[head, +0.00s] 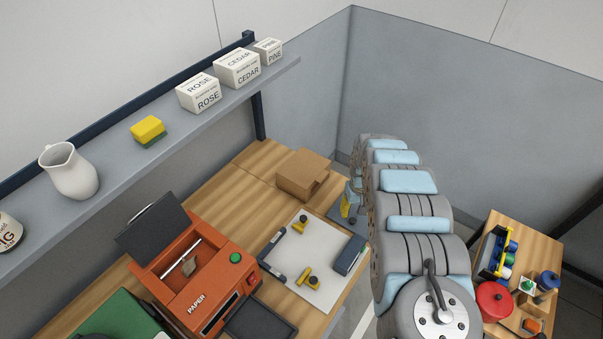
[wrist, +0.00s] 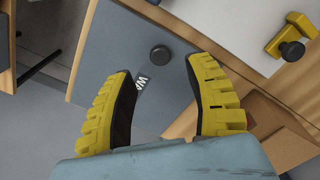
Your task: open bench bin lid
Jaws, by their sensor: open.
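The knob shows just past the fingertips, and I cannot tell the height gap.
A cardboard box (head: 302,175) stands close to the lid. A white board (head: 312,258) with yellow clamps (head: 308,278) lies on the bench near it. An orange paper machine (head: 195,268) stands to the left. A side table (head: 535,246) with small items is at right.

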